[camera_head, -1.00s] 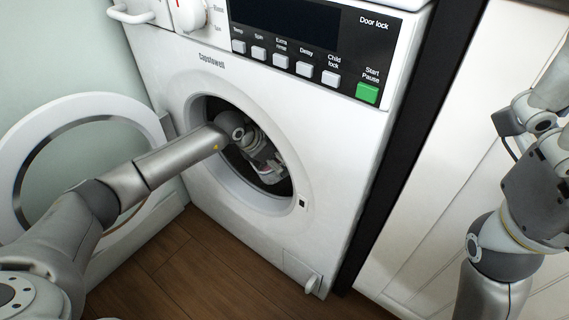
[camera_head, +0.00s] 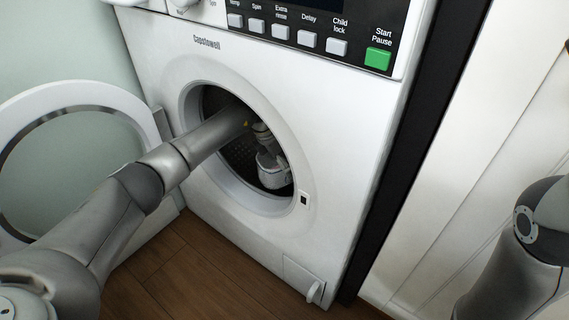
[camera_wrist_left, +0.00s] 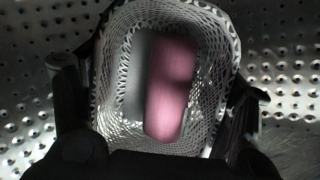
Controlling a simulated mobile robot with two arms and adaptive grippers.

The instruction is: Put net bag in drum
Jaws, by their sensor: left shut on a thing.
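The white net bag (camera_wrist_left: 222,35) shows in the left wrist view, with a pink roll-shaped item (camera_wrist_left: 172,85) and a grey item (camera_wrist_left: 138,75) inside it. My left gripper (camera_wrist_left: 157,85) is shut on the net bag, one dark finger on each side. The perforated metal drum (camera_wrist_left: 290,55) surrounds them. In the head view my left forearm passes through the round opening, and part of my left wrist (camera_head: 270,165) shows inside the dark drum (camera_head: 238,153). The bag is hidden there. My right arm is at the right edge, its gripper out of view.
The white washing machine (camera_head: 345,150) has its round door (camera_head: 15,110) swung open to the left. The opening's rim (camera_head: 283,207) lies close around my left arm. A white panelled front (camera_head: 450,180) stands to the right. The wooden floor (camera_head: 180,270) below is clear.

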